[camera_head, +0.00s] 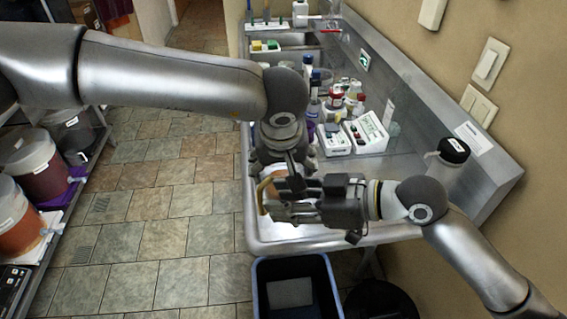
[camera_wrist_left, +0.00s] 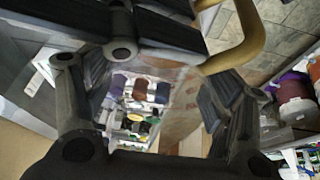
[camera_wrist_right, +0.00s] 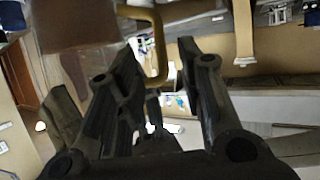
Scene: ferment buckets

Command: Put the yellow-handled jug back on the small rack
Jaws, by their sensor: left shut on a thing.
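The jug (camera_head: 277,178) is held up between my two grippers in the head view, mostly hidden behind them. Its yellow handle (camera_head: 264,190) sticks out to the left. In the left wrist view the clear jug wall (camera_wrist_left: 182,105) lies between the fingers, with the handle (camera_wrist_left: 240,45) at upper right. My left gripper (camera_head: 285,165) is shut on the jug from above. My right gripper (camera_head: 285,200) points left, just below it. In the right wrist view its fingers (camera_wrist_right: 155,60) stand apart, with the handle (camera_wrist_right: 160,50) between their tips. I cannot pick out the small rack.
A steel counter (camera_head: 440,185) carries bottles, white meters (camera_head: 368,132) and a black-capped container (camera_head: 452,152). A blue-rimmed bin (camera_head: 297,290) stands below its front edge. Buckets (camera_head: 40,165) fill the left shelving. Tiled floor (camera_head: 160,215) between is clear.

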